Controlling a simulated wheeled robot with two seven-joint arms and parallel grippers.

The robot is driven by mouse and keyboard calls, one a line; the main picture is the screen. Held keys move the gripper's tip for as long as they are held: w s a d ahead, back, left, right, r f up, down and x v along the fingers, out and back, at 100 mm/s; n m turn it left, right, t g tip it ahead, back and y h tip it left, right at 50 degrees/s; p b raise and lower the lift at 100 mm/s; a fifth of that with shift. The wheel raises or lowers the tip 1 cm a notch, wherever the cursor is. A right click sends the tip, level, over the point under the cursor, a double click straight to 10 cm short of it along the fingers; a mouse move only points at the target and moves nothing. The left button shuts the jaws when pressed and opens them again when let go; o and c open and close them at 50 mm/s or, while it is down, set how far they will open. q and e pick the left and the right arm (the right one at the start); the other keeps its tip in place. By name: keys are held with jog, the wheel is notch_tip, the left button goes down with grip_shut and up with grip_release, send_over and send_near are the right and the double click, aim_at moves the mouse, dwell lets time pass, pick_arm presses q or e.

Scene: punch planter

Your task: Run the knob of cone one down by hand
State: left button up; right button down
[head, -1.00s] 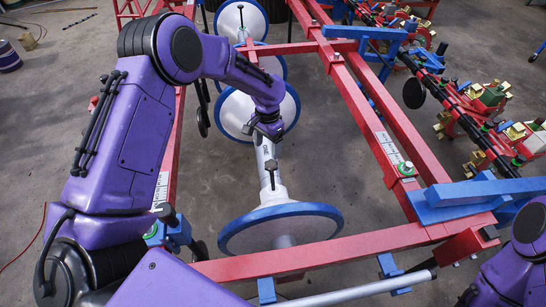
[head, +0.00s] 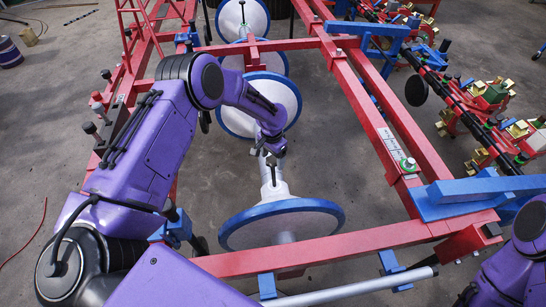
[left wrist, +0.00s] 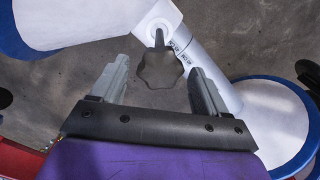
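The dark lobed knob (left wrist: 160,68) sits on a stem at the neck of a white blue-rimmed cone. In the head view this is the nearest cone (head: 282,222), and its knob (head: 271,170) stands just below my left gripper (head: 272,146). In the left wrist view my left gripper (left wrist: 158,70) is open, with one finger on each side of the knob and a gap on both sides. I cannot tell how deep the knob lies between the fingertips. No label that names cone one is readable. My right gripper is out of view.
A white tube (left wrist: 195,62) links the near cone to another cone (head: 262,105) behind it. Red frame beams (head: 360,112) run along both sides, and a red crossbeam (head: 340,247) lies in front. Blue brackets (head: 465,197) stand at right. Grey floor shows between the beams.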

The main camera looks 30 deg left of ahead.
pick_arm(q)
jog(key=c, duration=1)
jog(key=m, duration=0.3)
jog(key=shift+m, duration=0.4)
jog(key=o, duration=1)
jog(key=shift+o, duration=0.2)
notch_tip(320, 180, up, 11)
jog(key=p, duration=0.1)
jog(key=shift+f, duration=0.2)
notch_tip(320, 180, up, 10)
jog(key=p, duration=0.1)
jog(key=shift+a+r, duration=0.15)
jog(key=shift+r, duration=0.1)
